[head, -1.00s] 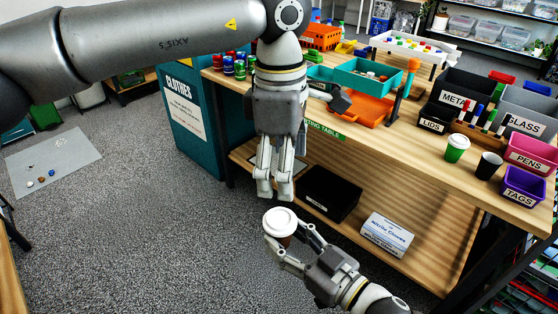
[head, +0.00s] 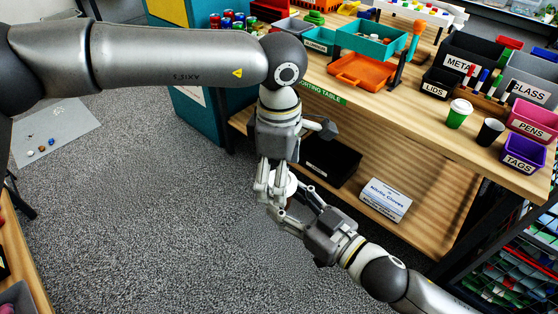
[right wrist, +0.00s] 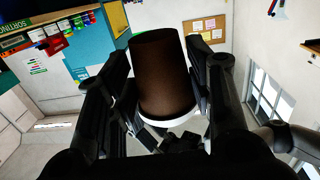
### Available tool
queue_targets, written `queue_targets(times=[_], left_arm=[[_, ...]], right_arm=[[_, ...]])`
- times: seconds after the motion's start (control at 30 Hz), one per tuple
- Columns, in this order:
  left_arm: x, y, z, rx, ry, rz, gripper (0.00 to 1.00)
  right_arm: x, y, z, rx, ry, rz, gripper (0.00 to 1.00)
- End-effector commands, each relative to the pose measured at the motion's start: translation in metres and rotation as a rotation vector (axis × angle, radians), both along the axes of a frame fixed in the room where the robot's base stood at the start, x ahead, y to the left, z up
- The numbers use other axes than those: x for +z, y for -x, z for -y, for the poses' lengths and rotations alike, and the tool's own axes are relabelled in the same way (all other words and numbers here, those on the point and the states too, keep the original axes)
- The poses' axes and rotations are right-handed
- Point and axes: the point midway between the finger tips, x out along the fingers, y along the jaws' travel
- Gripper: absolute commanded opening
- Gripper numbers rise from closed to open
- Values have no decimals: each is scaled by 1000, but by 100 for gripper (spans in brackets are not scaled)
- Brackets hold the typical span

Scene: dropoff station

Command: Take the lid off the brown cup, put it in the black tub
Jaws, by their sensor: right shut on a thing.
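The brown cup (right wrist: 163,70) is held in my right gripper (head: 293,203), shut around its side; the head view mostly hides the cup. Its white lid (head: 292,184) is still on the cup. It shows as a pale rim (right wrist: 168,119) in the right wrist view. My left gripper (head: 273,200) points down at the lid, its fingers overlapping the lid and partly hiding it. I cannot tell whether they grip it. A small black tub labelled LIDS (head: 436,91) stands on the table, far to the right of both grippers.
The wooden sorting table (head: 400,128) carries a green cup (head: 456,114), a black cup (head: 489,133), and purple (head: 522,156) and pink (head: 532,127) tubs on the right. An orange tray (head: 362,72) lies left of the LIDS tub. A glove box (head: 385,199) and a black box (head: 331,163) sit on the lower shelf.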

Motion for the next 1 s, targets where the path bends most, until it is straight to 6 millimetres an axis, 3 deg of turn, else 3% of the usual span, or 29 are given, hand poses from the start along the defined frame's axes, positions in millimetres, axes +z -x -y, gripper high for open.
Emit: queue_targets(times=[0.27,0.7,1.0], left_arm=[[-1,0,0,0,0,0,84],[-1,0,0,0,0,0,28],[1,0,0,0,0,0,26]], right_arm=[[0,0,0,0,0,0,31],[0,0,0,0,-1,1,31],[1,0,0,1,-1,2,31]])
